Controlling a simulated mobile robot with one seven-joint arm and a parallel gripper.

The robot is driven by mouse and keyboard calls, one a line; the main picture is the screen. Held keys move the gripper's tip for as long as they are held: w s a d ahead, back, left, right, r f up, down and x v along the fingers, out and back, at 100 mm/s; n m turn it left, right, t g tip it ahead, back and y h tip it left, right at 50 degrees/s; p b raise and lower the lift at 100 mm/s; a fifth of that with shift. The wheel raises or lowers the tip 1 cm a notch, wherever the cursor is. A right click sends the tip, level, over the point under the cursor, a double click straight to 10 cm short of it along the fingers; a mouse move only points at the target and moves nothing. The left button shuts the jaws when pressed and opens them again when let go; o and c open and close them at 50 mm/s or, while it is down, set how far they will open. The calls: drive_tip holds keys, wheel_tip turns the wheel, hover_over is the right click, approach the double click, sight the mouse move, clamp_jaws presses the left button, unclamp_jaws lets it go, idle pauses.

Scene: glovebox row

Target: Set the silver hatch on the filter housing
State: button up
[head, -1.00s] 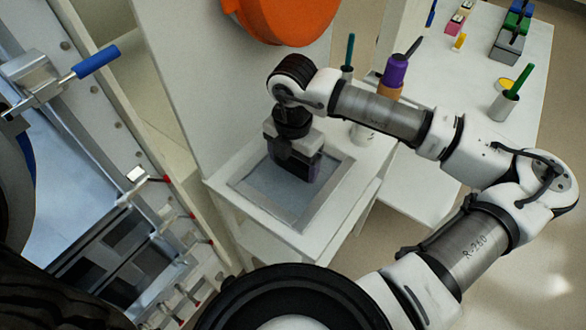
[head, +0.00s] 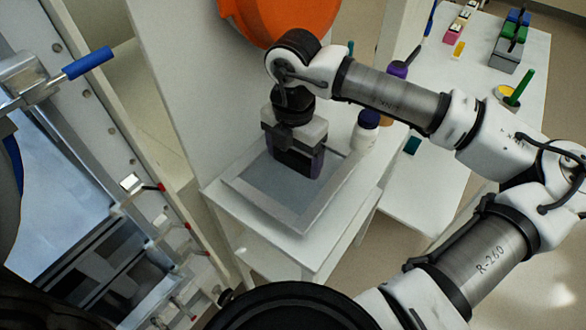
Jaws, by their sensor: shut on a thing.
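My gripper (head: 297,166) points down over the grey-framed tray (head: 318,212) on a small white stand. The gripper is shut, and its dark body hides most of what is between the fingers. I cannot make out a silver hatch there. At the left is a pale metal housing (head: 102,150) with a row of small red-tipped clamps along its edge and dark rectangular openings. It may be the filter housing, but I cannot tell for sure. A silver latch with a blue handle (head: 88,62) sits at its upper part.
A white bottle with a dark purple cap (head: 366,130) stands right of my gripper. An orange round cover (head: 285,15) is on the wall panel behind.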

drive_tip(key=shift+s+d+r+b, duration=0.15)
drive_tip(key=shift+d+r+b, duration=0.1)
drive_tip(key=shift+r, duration=0.3)
drive_tip(key=shift+s+d+r+b, duration=0.15)
drive_tip(key=shift+d+r, duration=0.05)
drive_tip(key=shift+r, duration=0.3)
drive_tip(key=s+d+b, duration=0.5)
drive_tip(key=s+d, duration=0.6)
drive_tip(key=d, duration=0.4)
drive_tip(key=shift+r, duration=0.15)
